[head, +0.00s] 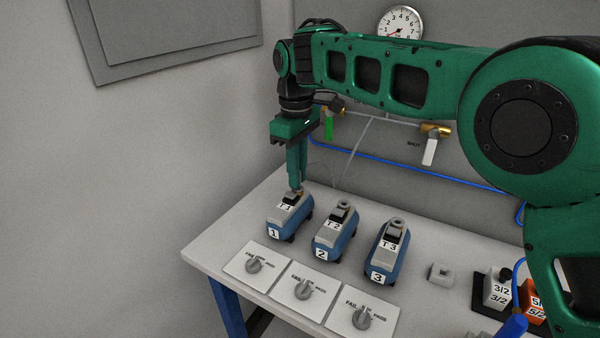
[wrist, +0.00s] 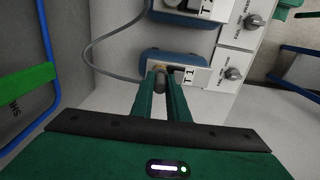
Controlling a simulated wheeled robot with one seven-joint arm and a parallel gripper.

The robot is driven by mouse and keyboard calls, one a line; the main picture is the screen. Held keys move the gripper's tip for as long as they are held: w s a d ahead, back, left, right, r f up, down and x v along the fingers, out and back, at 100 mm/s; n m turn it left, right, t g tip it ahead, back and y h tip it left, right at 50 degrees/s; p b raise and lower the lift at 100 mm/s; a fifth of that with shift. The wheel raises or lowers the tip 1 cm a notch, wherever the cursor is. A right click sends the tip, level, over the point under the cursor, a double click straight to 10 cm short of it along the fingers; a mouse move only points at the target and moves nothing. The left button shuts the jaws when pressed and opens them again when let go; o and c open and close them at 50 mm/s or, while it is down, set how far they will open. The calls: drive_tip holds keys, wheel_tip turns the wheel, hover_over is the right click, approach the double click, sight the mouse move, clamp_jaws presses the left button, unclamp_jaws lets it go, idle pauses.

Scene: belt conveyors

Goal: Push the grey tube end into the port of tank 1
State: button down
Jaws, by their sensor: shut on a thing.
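Tank 1 (head: 283,222), a blue body with a grey top and a T1 label, stands on the bench at the left of a row of three. My gripper (head: 297,188) points down at the top of tank 1, with its fingers close together. In the wrist view my gripper (wrist: 161,78) is shut on the grey tube end, and the grey tube (wrist: 100,67) curves away to the left. Tank 1 (wrist: 165,54) lies right at the fingertips there. The fingers hide the port and most of the tube end, so I cannot tell whether it is seated.
Tank 2 (head: 336,232) and tank 3 (head: 387,253) stand to the right of tank 1. Grey knobs on white plates (head: 303,289) line the bench front. A brass valve (head: 436,130), a blue pipe (head: 400,167) and a gauge (head: 400,23) are on the wall behind.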

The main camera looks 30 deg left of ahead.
drive_tip(key=shift+f, duration=0.4)
idle(0.8)
drive_tip(key=c, duration=1.2)
unclamp_jaws()
drive_tip(key=shift+r, duration=3.55)
